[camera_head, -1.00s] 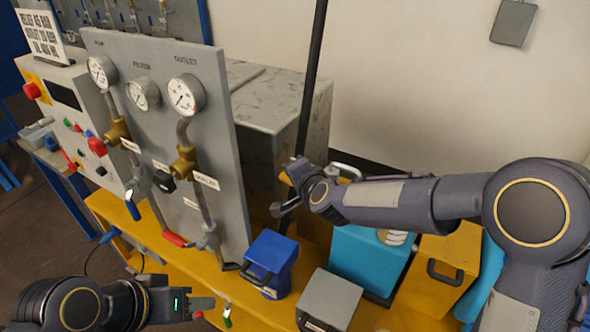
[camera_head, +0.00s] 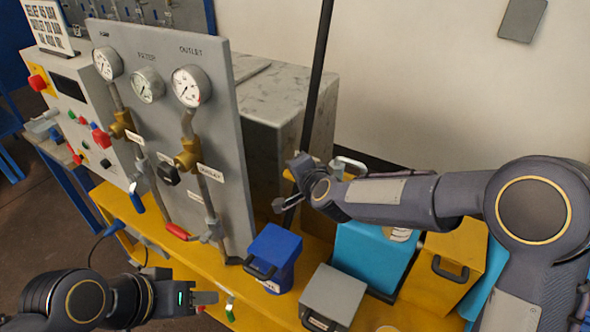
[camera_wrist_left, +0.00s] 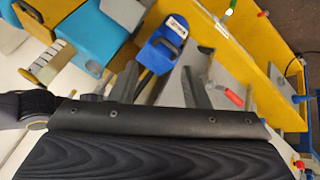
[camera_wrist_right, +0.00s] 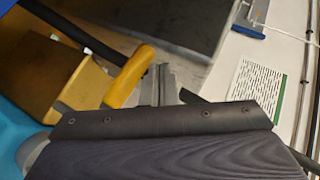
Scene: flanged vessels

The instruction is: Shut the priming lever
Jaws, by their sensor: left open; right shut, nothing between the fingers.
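Several coloured lever handles show, and I cannot tell for certain which is the priming lever. A yellow handle (camera_wrist_right: 130,76) lies close beside my right gripper (camera_wrist_right: 166,72) in the right wrist view; whether they touch is unclear. The right gripper is shut and empty, near the black pole in the head view (camera_head: 285,203). A red-handled lever (camera_head: 177,231) and a blue-handled lever (camera_head: 137,202) are on the grey panel's pipes. A green-handled lever (camera_head: 229,309) is at the bench's front edge, just beyond my open, empty left gripper (camera_head: 210,298).
The grey gauge panel (camera_head: 165,110) stands on the yellow bench. A blue box (camera_head: 273,256), a grey box (camera_head: 333,295), a teal box (camera_head: 370,262) and a yellow box (camera_head: 452,262) crowd the right side. A black pole (camera_head: 318,80) rises behind.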

